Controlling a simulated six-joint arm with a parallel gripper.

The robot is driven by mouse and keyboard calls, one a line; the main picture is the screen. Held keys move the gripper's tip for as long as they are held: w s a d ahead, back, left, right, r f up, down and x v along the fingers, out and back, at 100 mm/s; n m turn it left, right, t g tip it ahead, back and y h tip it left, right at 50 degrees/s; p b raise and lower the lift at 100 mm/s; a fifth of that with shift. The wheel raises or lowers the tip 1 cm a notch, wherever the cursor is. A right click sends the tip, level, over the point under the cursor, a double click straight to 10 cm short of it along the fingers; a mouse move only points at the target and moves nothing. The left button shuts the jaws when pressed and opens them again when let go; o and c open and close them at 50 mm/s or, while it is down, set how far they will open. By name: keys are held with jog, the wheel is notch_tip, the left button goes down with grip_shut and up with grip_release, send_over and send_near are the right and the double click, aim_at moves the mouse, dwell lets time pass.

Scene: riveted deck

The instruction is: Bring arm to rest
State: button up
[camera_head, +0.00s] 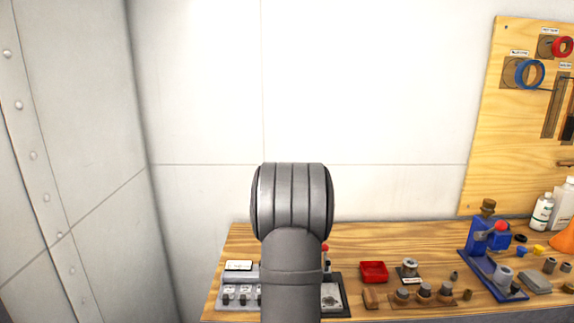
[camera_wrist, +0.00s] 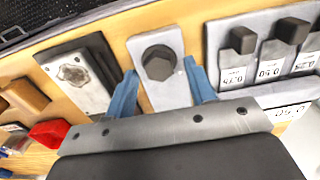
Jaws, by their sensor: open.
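My gripper (camera_wrist: 162,92) shows in the wrist view with two blue fingers spread apart. It is open, and nothing is held between the fingers. A light plate with a dark hexagonal knob (camera_wrist: 159,62) lies beyond and between the fingertips; I cannot tell whether they touch it. In the head view my grey arm stands in front of the wooden bench (camera_head: 345,238), and the gripper itself is hidden behind it.
Blocks with labels 0.75 and 0.50 (camera_wrist: 240,45) sit right of the fingers in the wrist view. A red tray (camera_head: 374,271), a blue vise-like device (camera_head: 478,250) and white bottles (camera_head: 541,213) stand on the bench. A pegboard panel (camera_head: 492,130) hangs at right. The left wall is riveted.

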jog(key=shift+n, duration=0.9)
jog(key=m, duration=0.8)
jog(key=shift+d, duration=0.1)
jog(key=shift+m, duration=1)
